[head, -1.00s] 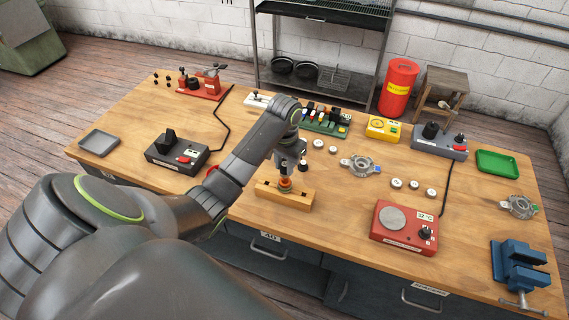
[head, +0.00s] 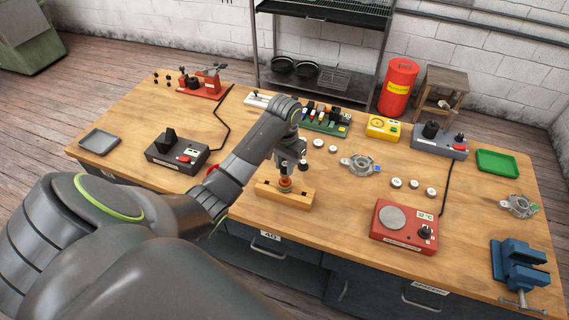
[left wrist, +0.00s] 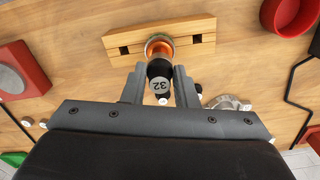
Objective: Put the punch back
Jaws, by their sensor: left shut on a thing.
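My left gripper (head: 290,166) is over the wooden block (head: 297,200) near the front middle of the bench. In the left wrist view, its fingers (left wrist: 160,85) are shut on a dark punch (left wrist: 158,70) with a pale band marked 32. The punch's far end is at a copper-coloured part (left wrist: 160,46) seated in the wooden block (left wrist: 199,36). I cannot tell whether the punch touches it. The copper part also shows below the gripper in the head view (head: 285,184). A green rack (head: 341,130) with several coloured tools stands behind the gripper. My right gripper is not in view.
A black box with a lever (head: 178,152) stands left of my arm. A metal housing (head: 360,165) and several small round parts lie to the right. A red hotplate (head: 405,247) and blue vise (head: 520,266) stand at front right. The bench front between block and hotplate is clear.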

